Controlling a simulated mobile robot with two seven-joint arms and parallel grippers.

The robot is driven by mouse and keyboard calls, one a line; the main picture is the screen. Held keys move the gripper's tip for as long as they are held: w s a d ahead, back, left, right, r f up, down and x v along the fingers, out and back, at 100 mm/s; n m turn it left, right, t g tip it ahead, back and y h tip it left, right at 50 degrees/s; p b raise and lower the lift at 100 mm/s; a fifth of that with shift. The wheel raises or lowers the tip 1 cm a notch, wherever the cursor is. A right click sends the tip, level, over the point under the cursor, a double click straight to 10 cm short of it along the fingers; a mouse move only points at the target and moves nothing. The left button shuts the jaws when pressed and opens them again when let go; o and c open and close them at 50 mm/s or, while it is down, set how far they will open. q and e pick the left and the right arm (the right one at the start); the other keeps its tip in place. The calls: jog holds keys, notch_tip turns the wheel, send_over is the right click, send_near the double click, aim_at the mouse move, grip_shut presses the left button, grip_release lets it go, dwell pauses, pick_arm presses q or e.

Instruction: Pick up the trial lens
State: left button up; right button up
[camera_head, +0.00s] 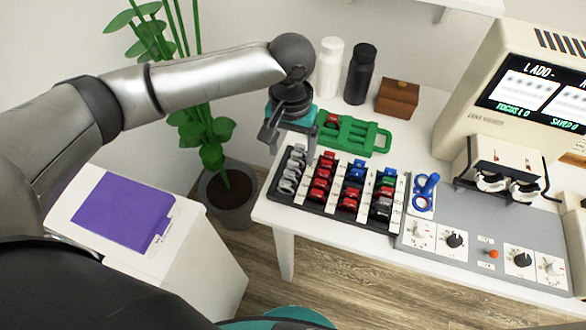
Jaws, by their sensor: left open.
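Several small trial lenses with red, blue, green and grey rims stand in rows in a black and white rack (333,207) on the white table. A red lens (318,183) is in the second row from the left, and grey ones (288,178) fill the leftmost row. I cannot tell which lens the task means. My left gripper (289,134) is open above the table's left edge, just behind the rack's back left corner. It appears empty and apart from the lenses. My right gripper is not in view.
A green frame (372,138) holding something red lies behind the rack. White (329,68) and black (359,74) bottles and a brown box (397,98) stand farther back. A blue ringed object (425,190), a control panel (462,238) and a beige machine (497,75) are at right. A potted plant (230,195) is left.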

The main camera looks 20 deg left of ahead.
aim_at(293, 163)
pick_arm(q)
jog(key=f, duration=0.1)
jog(key=f+b, duration=0.1)
jog(key=f, duration=0.2)
jog(key=shift+s+d+f, duration=0.15)
jog(key=shift+s+d, duration=0.05)
jog(key=shift+s, duration=0.1)
grip_shut()
dwell(0.3)
